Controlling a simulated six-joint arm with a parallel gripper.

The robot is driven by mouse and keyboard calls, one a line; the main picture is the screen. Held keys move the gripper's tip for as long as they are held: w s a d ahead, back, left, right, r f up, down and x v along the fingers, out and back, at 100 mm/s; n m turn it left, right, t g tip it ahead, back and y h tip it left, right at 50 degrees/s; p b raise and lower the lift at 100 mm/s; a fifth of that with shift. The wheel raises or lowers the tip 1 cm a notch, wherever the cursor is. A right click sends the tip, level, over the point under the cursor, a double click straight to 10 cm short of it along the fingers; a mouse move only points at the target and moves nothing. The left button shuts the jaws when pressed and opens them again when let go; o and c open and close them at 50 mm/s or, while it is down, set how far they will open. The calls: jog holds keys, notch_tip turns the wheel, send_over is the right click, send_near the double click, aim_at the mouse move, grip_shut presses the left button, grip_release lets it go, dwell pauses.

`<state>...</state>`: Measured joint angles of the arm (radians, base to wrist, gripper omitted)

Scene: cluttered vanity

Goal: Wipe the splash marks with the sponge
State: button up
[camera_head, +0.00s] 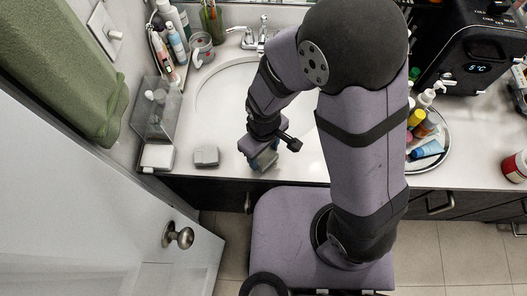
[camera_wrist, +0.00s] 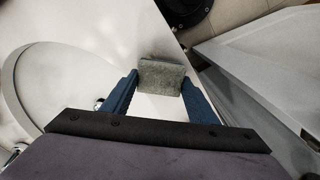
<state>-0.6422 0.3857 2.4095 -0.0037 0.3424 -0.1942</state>
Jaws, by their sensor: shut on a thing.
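My gripper (camera_head: 262,152) is over the front edge of the white counter, in front of the sink. In the wrist view its blue fingers (camera_wrist: 160,88) are shut on a grey-green sponge (camera_wrist: 163,74), one finger at each side. In the head view the sponge (camera_head: 265,163) shows only partly below the fingers, at the counter's front edge. I cannot tell whether it touches the counter. I cannot make out splash marks on the counter (camera_head: 225,172); my arm hides part of the sink and counter.
The sink basin (camera_head: 212,90) lies behind my gripper. A grey block (camera_head: 206,155) and a white box (camera_head: 157,157) sit to its left, near a clear container (camera_head: 157,112). A round tray (camera_head: 442,160) of bottles stands right. A white door (camera_head: 90,215) is at front left.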

aim_at(274, 156)
jog(key=shift+f+b, duration=0.75)
jog(key=shift+f, duration=0.25)
dwell(0.6)
jog(key=shift+d, duration=0.15)
jog(key=shift+d+r, duration=0.15)
jog(key=shift+d, duration=0.5)
jog(key=shift+d, duration=0.1)
jog(key=shift+d, duration=0.75)
jog(key=shift+a+p, duration=0.2)
jog(key=shift+p, duration=0.1)
jog(key=shift+a+f, duration=0.2)
jog(key=shift+a, duration=0.35)
jog(key=shift+a, duration=0.1)
